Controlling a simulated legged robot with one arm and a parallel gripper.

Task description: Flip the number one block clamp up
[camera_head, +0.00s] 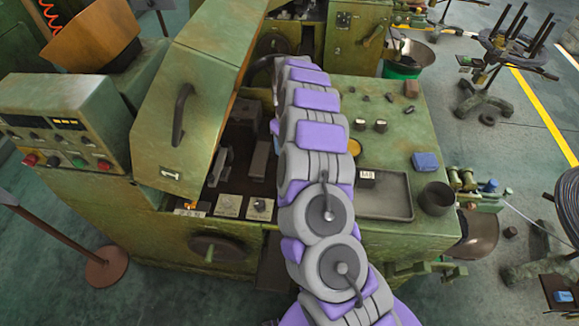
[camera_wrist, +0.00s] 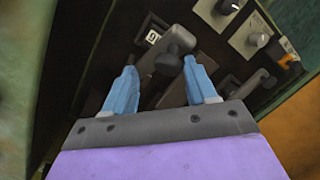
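In the wrist view, my gripper (camera_wrist: 160,66) is open, with its two blue fingers apart. A dark grey clamp lever with a rounded end (camera_wrist: 178,42) shows between and just beyond the fingertips. I cannot tell whether the fingers touch it. A small white number label (camera_wrist: 152,37), which seems to read 01, sits just beyond the lever. A second grey lever (camera_wrist: 246,85) lies to the right of the right finger. In the head view, grey block clamps (camera_head: 219,166) show inside the green machine's opening. My gripper is hidden there behind my arm and the machine.
The raised green cover (camera_head: 178,120), marked 1, stands left of the opening. Plates with a knob (camera_head: 260,207) line its front edge. A green worktop with a grey tray (camera_head: 384,197), a blue block (camera_head: 425,161) and a dark cup (camera_head: 437,198) lies to the right.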

